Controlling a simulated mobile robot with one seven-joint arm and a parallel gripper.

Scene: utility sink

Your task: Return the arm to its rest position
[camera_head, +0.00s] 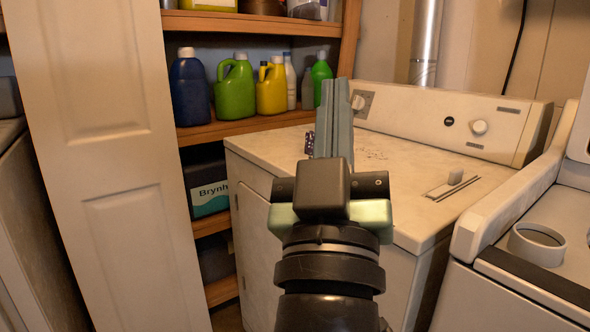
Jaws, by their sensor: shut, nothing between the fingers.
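My gripper (334,118) is at the centre of the view, at the end of my dark arm, with its grey-blue fingers pointing up and away. The fingers are together and nothing shows between them. In the picture it overlaps the top of a white washer-like machine (265,146); I cannot tell how high above that top it is. My gripper and arm hide part of the machine's top and front.
A white panelled door (100,150) stands at the left. Wooden shelves behind hold a blue bottle (189,88), a green jug (235,90) and a yellow jug (271,88). A second white machine at the right carries a grey ring (537,244). A small patterned object (309,143) lies beside my fingers.

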